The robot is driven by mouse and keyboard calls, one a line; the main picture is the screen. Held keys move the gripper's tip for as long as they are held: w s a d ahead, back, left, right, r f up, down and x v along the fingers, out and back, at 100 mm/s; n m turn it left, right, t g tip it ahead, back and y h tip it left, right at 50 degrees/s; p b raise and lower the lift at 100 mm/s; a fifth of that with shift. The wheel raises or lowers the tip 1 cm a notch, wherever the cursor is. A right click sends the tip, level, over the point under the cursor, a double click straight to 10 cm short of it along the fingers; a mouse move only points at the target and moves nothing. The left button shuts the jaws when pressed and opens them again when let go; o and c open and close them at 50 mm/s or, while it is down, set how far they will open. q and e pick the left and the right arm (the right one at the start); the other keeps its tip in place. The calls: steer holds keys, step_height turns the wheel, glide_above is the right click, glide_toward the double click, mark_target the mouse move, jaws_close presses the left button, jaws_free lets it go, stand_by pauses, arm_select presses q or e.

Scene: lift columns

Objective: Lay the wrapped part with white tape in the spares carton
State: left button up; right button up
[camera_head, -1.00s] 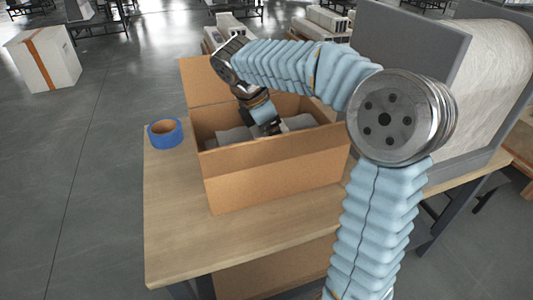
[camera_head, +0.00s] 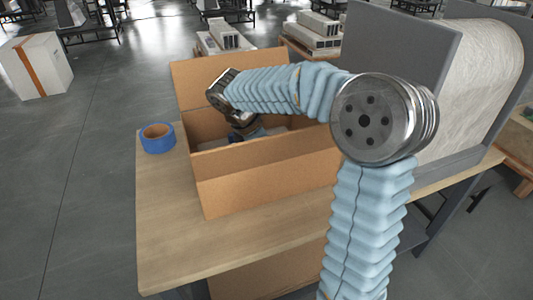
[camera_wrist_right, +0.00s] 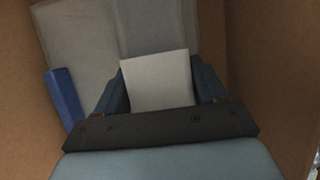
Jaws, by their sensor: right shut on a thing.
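The open cardboard carton (camera_head: 265,180) stands on the wooden table. My right arm reaches over its front wall, and my right gripper (camera_head: 248,133) is down inside it, its fingertips hidden by the wall. In the right wrist view my right gripper (camera_wrist_right: 160,88) is shut on a pale, flat-faced wrapped part (camera_wrist_right: 158,80), with a dark blue finger on each side. Its pale face may be the white tape; I cannot tell. Grey wrapped pieces (camera_wrist_right: 80,45) lie beyond it in the carton. My left gripper is not in view.
A blue tape roll (camera_head: 158,138) lies on the table (camera_head: 165,225) left of the carton. A grey-sided machine with a roll of wrap (camera_head: 480,85) stands at right. In the wrist view a blue strip (camera_wrist_right: 64,97) lies at left, and carton walls are close on both sides.

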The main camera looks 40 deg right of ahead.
steer(key=shift+f, duration=0.2)
steer(key=o, duration=1.5)
steer(key=shift+r, duration=0.25)
steer(key=p+v, duration=0.1)
steer(key=v, duration=1)
steer(key=shift+r+p, duration=0.3)
steer(key=shift+p, duration=0.1)
steer(key=shift+a+r, duration=0.15)
steer(key=shift+r, duration=0.4)
